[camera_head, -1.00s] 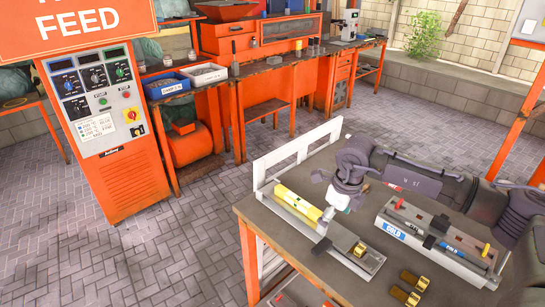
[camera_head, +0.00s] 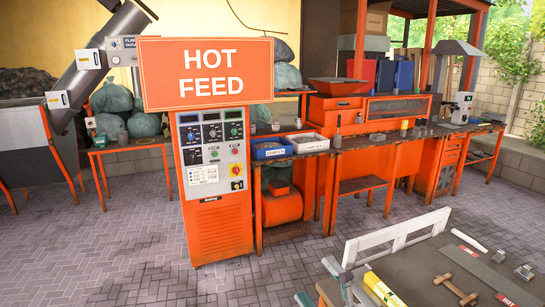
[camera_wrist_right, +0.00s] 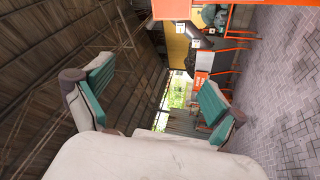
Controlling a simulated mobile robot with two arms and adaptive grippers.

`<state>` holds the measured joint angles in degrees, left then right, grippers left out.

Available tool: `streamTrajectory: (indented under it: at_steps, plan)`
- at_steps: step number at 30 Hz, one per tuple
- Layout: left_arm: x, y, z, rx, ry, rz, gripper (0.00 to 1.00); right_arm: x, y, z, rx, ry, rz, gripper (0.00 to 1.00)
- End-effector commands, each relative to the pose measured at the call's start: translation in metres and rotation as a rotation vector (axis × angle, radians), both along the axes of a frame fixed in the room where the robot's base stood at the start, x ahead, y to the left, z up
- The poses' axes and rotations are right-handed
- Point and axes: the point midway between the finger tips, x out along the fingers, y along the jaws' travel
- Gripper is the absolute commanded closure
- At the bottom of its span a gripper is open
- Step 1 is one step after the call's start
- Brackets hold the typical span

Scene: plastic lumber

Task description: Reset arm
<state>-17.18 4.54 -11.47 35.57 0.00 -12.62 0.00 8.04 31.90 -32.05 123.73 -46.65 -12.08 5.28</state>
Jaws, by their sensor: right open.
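My right gripper (camera_head: 318,283) shows at the bottom of the head view, in front of the table's left end. Its light grey fingers stand apart with nothing between them. In the right wrist view my right gripper (camera_wrist_right: 157,88) is open, with two teal-padded fingers widely spread and only background between them. Most of my right arm is below the head picture. My left gripper is in neither current view.
The table (camera_head: 420,268) at bottom right bears a yellow bar (camera_head: 385,290), a brown piece (camera_head: 457,288) and small metal blocks (camera_head: 500,256). The orange Hot Feed cabinet (camera_head: 215,215) and workbench (camera_head: 345,150) stand beyond open paving.

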Motion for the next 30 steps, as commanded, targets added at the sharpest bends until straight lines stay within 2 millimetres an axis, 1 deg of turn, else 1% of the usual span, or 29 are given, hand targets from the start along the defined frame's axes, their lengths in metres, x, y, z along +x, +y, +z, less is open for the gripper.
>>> streamTrajectory:
  at_steps: [1, 2, 3, 5, 6, 7, 8, 9, 10, 12, 14, 15, 18, 20, 21, 25, 27, 29, 30]
  plan:
    - [0.0, 0.0, 0.0, 0.0, 0.0, 0.0, 0.21, 0.002, -0.02, -0.015, 0.11, 0.118, -0.098, 0.05]
    - [0.0, 0.0, 0.0, 0.0, 0.0, 0.0, 0.21, 0.002, -0.033, -0.025, 0.17, 0.192, -0.16, 0.05]
    - [0.0, 0.0, 0.0, 0.0, 0.0, 0.0, 0.21, 0.001, -0.051, -0.044, 0.243, 0.298, -0.242, 0.05]
    - [0.0, 0.0, 0.0, 0.0, 0.0, 0.0, 0.21, -0.008, -0.076, -0.076, 0.343, 0.465, -0.361, 0.05]
    - [0.0, 0.0, 0.0, 0.0, 0.0, 0.0, 0.21, -0.018, -0.09, -0.1, 0.4, 0.583, -0.439, 0.05]
    - [0.0, 0.0, 0.0, 0.0, 0.0, 0.0, 0.21, -0.028, -0.1, -0.119, 0.439, 0.671, -0.494, 0.05]
    - [0.0, 0.0, 0.0, 0.0, 0.0, 0.0, 0.21, -0.04, -0.108, -0.136, 0.472, 0.756, -0.544, 0.05]
    - [0.0, 0.0, 0.0, 0.0, 0.0, 0.0, 0.21, -0.056, -0.116, -0.158, 0.509, 0.864, -0.602, 0.05]
    - [0.0, 0.0, 0.0, 0.0, 0.0, 0.0, 0.21, -0.069, -0.12, -0.173, 0.531, 0.938, -0.642, 0.05]
    - [0.0, 0.0, 0.0, 0.0, 0.0, 0.0, 0.21, -0.098, -0.127, -0.2, 0.568, 1.088, -0.714, 0.05]
    - [0.0, 0.0, 0.0, 0.0, 0.0, 0.0, 0.21, -0.122, -0.13, -0.218, 0.59, 1.2, -0.763, 0.05]
    - [0.0, 0.0, 0.0, 0.0, 0.0, 0.0, 0.21, -0.137, -0.131, -0.228, 0.601, 1.267, -0.791, 0.05]
    - [0.0, 0.0, 0.0, 0.0, 0.0, 0.0, 0.21, -0.173, -0.131, -0.248, 0.62, 1.42, -0.849, 0.05]
    - [0.0, 0.0, 0.0, 0.0, 0.001, 0.0, 0.21, -0.194, -0.13, -0.256, 0.629, 1.504, -0.878, 0.05]
    - [0.0, 0.0, 0.0, 0.0, 0.001, 0.0, 0.21, -0.208, -0.129, -0.262, 0.633, 1.56, -0.895, 0.05]
    - [0.0, 0.0, 0.0, 0.0, 0.001, 0.0, 0.21, -0.252, -0.125, -0.273, 0.639, 1.731, -0.944, 0.05]
    - [0.0, 0.0, -0.001, 0.0, 0.0, 0.0, 0.21, -0.241, -0.124, -0.296, 0.628, 1.724, -0.944, 0.05]
    - [-0.001, 0.0, -0.001, 0.0, 0.001, 0.0, 0.21, -0.237, -0.124, -0.312, 0.626, 1.727, -0.946, 0.05]
    - [-0.001, 0.0, -0.002, 0.0, 0.002, 0.0, 0.21, -0.235, -0.124, -0.324, 0.623, 1.731, -0.949, 0.05]
